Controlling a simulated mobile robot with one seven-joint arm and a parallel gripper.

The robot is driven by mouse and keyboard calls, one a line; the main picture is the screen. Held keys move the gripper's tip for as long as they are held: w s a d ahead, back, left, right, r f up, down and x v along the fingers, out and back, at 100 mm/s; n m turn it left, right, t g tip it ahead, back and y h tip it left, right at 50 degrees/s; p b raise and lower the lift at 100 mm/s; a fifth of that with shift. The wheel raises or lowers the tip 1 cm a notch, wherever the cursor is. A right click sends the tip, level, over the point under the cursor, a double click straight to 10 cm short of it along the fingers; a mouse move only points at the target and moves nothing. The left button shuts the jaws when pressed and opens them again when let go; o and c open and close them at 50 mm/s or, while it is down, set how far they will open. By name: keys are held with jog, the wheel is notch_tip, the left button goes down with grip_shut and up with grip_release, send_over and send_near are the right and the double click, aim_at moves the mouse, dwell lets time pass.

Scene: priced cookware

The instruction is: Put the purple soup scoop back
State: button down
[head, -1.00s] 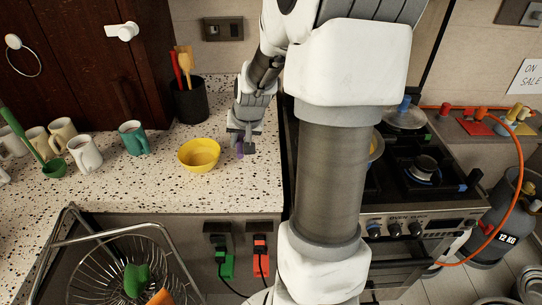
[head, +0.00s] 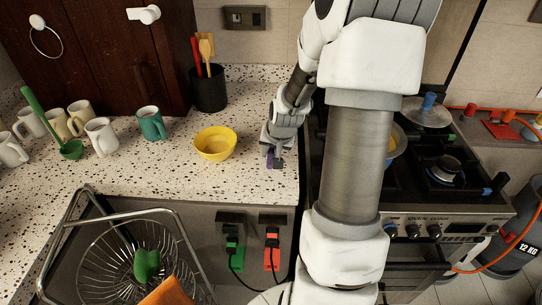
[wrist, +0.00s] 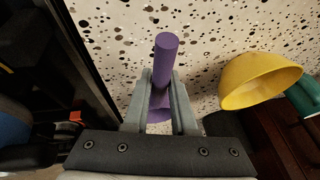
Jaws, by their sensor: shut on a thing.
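The purple soup scoop (wrist: 167,52) is between the two grey fingers of my gripper (wrist: 161,82) in the wrist view. Its round handle sticks up past the fingertips, and a wider purple part shows lower between the fingers. My gripper is shut on it. In the head view my gripper (head: 275,158) is over the right end of the speckled counter, near the stove, right of the yellow bowl. Only a small purple bit of the scoop shows there. I cannot tell whether the scoop touches the counter.
A yellow bowl (head: 216,144) stands left of my gripper. A black holder (head: 209,92) with red and wooden utensils is behind it. A teal mug (head: 151,123), pale mugs and a green ladle (head: 70,150) are farther left. The stove (head: 440,185) with a pot is at right.

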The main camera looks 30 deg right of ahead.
jog(key=shift+f, duration=0.45)
jog(key=shift+f, duration=0.1)
jog(key=shift+f, duration=0.15)
jog(key=c, duration=0.7)
grip_release()
jog(key=shift+r, duration=0.4)
jog(key=p+v, duration=0.3)
jog(key=v, duration=0.8)
jog(key=shift+s+a+r, duration=0.1)
jog(key=shift+s+r, duration=0.2)
